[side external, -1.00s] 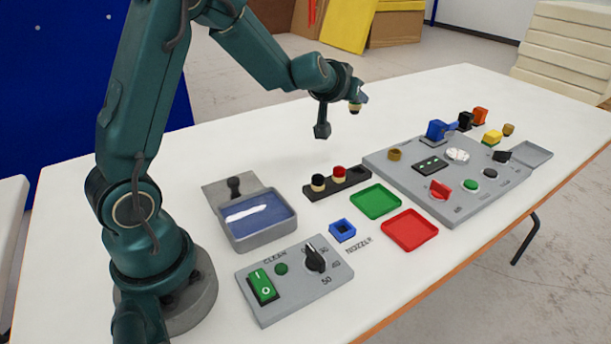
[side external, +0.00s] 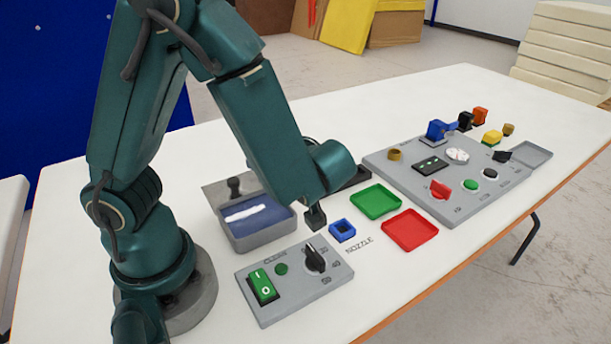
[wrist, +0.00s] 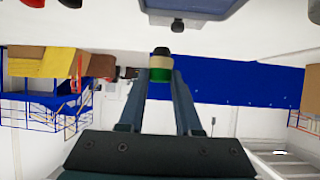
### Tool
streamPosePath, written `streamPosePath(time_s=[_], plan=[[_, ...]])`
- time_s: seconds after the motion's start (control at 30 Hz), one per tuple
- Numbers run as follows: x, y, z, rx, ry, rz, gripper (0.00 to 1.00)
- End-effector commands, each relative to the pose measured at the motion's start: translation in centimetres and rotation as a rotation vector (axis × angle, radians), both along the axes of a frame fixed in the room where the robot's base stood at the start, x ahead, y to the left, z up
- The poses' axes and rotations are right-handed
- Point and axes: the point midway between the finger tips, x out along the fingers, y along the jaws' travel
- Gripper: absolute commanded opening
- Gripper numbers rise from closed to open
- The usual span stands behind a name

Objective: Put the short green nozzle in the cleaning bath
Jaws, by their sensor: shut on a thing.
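My gripper (wrist: 160,78) is shut on the short green nozzle (wrist: 160,68), which shows a green band, a cream part and a dark end in the wrist view. In the side view my arm hides the gripper and the nozzle. The cleaning bath (side external: 262,242) is a grey tub with blue liquid and a pale streak, left of my wrist; my forearm covers part of its right side. What seems to be the bath's grey rim (wrist: 190,14) shows at the top of the wrist view, apart from the nozzle.
A control panel (side external: 325,285) with a green switch and a black knob lies in front of the bath. A blue square holder (side external: 342,231), a green tray (side external: 376,199) and a red tray (side external: 411,230) lie to the right. My arm mostly hides a black rack (side external: 352,178).

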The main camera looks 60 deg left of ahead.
Motion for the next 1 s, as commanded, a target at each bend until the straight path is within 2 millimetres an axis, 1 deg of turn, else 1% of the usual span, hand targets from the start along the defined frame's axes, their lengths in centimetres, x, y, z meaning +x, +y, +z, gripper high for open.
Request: streamPosePath(time_s=[0.03, 0.1, 0.2, 0.33, 0.47, 0.7, 0.93, 1.0], plan=[[-1.2, -0.8, -0.1, 0.001, 0.001, -0.005, 0.00], [-2.5, -1.6, -0.2, 0.000, 0.000, -0.007, 0.00], [-3.4, -2.7, -0.3, -0.001, -0.001, -0.038, 0.00], [-3.2, -4.0, -0.4, -0.003, -0.001, -0.113, 0.00], [-3.1, -4.6, -0.6, -0.002, 0.000, -0.149, 0.00], [-3.1, -4.7, -3.4, 0.001, 0.003, -0.155, 0.00], [-3.0, -4.7, -4.9, -0.002, 0.000, -0.155, 0.00], [-3.0, -4.7, -5.6, -0.001, 0.003, -0.155, 0.00]])
